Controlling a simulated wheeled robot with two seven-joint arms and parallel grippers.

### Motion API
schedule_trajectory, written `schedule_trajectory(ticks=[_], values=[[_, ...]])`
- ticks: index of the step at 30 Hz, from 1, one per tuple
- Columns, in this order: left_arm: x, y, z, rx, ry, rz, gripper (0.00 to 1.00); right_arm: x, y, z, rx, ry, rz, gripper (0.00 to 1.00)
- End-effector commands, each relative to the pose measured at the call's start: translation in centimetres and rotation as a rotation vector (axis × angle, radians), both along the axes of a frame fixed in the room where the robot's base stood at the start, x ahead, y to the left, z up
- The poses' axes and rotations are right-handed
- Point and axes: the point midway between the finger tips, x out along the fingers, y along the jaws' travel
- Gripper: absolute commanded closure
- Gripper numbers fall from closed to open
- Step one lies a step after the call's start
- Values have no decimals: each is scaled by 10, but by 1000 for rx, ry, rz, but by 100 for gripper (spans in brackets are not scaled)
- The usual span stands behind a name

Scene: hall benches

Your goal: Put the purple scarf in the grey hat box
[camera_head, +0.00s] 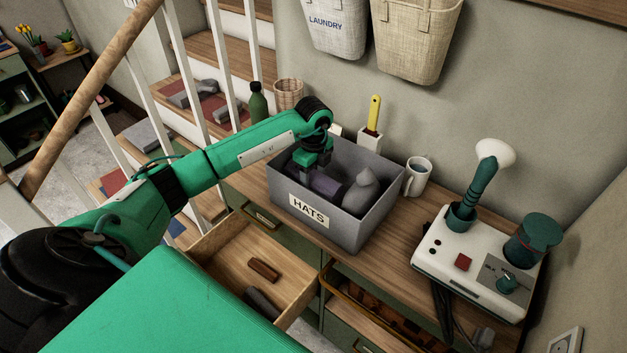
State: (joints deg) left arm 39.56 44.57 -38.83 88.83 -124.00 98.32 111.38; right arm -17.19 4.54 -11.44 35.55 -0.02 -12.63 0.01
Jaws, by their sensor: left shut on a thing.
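The grey hat box (376,219), labelled HATS, stands open on the wooden bench top. The purple scarf (325,186), a dark purple bundle, is inside the box at its left side, below the rim. My left gripper (309,172) reaches down over the box's back left wall into the box and is shut on the scarf. The fingertips are partly hidden by the scarf and the box wall. Whether the scarf touches the box floor cannot be told. My right gripper is not in view.
A grey rounded item (362,192) lies in the box, right of the scarf. A white mug (418,176) stands close to the box's right. A white appliance (468,262) stands further right. An open drawer (238,262) juts out in front. Stair railings are at left.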

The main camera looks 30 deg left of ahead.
Motion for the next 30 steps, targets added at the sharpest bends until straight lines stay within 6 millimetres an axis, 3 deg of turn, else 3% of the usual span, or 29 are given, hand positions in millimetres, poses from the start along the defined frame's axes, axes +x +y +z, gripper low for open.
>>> schedule_trajectory(ticks=[7,29,30], values=[[-1,0,-32,0,3,1,71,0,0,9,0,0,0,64],[0,0,-45,0,1,1,71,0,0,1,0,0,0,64],[0,0,-45,0,1,0,41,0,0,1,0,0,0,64]])
